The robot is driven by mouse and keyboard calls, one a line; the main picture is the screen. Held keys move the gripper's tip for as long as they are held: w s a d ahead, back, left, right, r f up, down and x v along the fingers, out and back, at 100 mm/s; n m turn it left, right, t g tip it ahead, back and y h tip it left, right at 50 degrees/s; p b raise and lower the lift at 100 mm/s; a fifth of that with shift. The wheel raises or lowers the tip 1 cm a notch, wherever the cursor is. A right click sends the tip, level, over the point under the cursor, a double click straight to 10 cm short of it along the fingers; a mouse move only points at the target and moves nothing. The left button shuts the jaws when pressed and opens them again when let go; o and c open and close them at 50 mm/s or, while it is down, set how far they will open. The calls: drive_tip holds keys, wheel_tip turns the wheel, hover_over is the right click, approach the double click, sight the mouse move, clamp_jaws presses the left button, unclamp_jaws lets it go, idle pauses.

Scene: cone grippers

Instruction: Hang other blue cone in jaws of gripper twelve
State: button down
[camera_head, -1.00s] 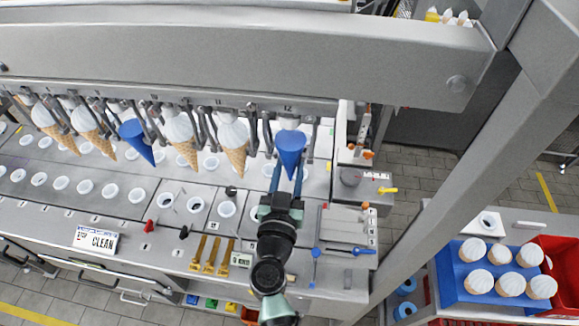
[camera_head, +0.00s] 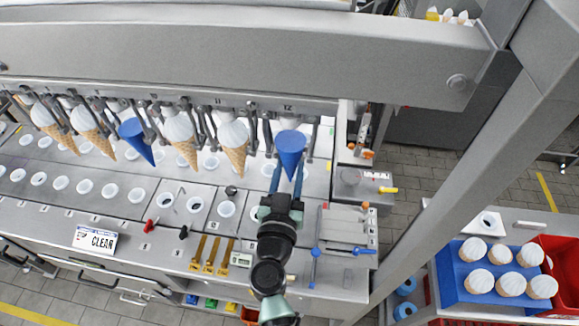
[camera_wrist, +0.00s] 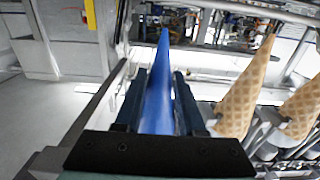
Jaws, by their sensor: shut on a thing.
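A blue cone (camera_head: 291,150) with a white top hangs point down at the station marked 12, between that station's grey jaws (camera_head: 267,140). I cannot tell whether those jaws touch it. My gripper (camera_head: 286,180) comes up from below and is shut on the cone, with a finger on each side. In the wrist view the cone (camera_wrist: 159,100) lies between my two dark fingers (camera_wrist: 155,100). Another blue cone (camera_head: 136,138) hangs in a station further left, also point down.
Waffle cones (camera_head: 235,143) hang in the stations to the left, one right beside station 12. Below is a plate with round holes (camera_head: 109,190). A grey beam (camera_head: 240,50) runs above the row. A blue tray (camera_head: 457,293) of white-topped cones stands at lower right.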

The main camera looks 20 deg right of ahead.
drive_tip(key=shift+f, duration=0.35)
idle(0.4)
drive_tip(key=shift+c, duration=0.5)
unclamp_jaws()
drive_tip(key=shift+s+a, duration=0.1)
drive_tip(key=shift+s, duration=0.05)
drive_tip(key=v, duration=0.8)
drive_tip(key=shift+s+a, duration=0.25)
drive_tip(key=shift+s, duration=0.05)
idle(0.4)
idle(0.9)
